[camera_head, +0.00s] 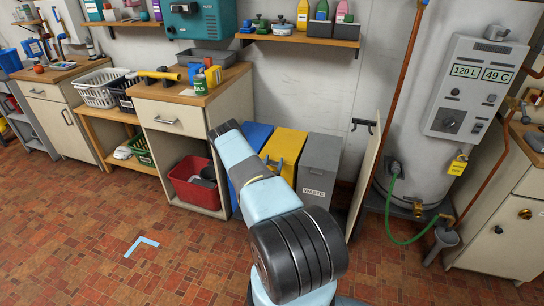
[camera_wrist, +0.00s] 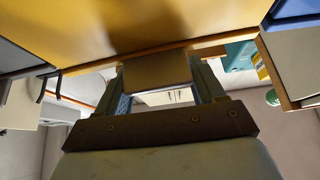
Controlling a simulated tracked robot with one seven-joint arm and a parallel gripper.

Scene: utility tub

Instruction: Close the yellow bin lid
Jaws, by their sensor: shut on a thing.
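The yellow bin (camera_head: 287,146) stands between a blue bin and a grey bin, partly behind my arm in the head view. In the wrist view the yellow lid (camera_wrist: 110,25) fills the top of the picture, close to the camera. My gripper (camera_wrist: 157,80) has its two fingers on either side of a brownish block (camera_wrist: 155,69) at the lid's edge, which looks like its handle, and is shut on it. In the head view my arm covers much of the bin front. The lid's exact angle cannot be told.
The blue bin (camera_head: 256,134) is at left and the grey waste bin (camera_head: 319,165) at right, both close by. A wooden-topped cabinet (camera_head: 176,118) with a red basket (camera_head: 197,182) stands left. An open cabinet door (camera_head: 367,176) and the water heater (camera_head: 473,90) are right.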

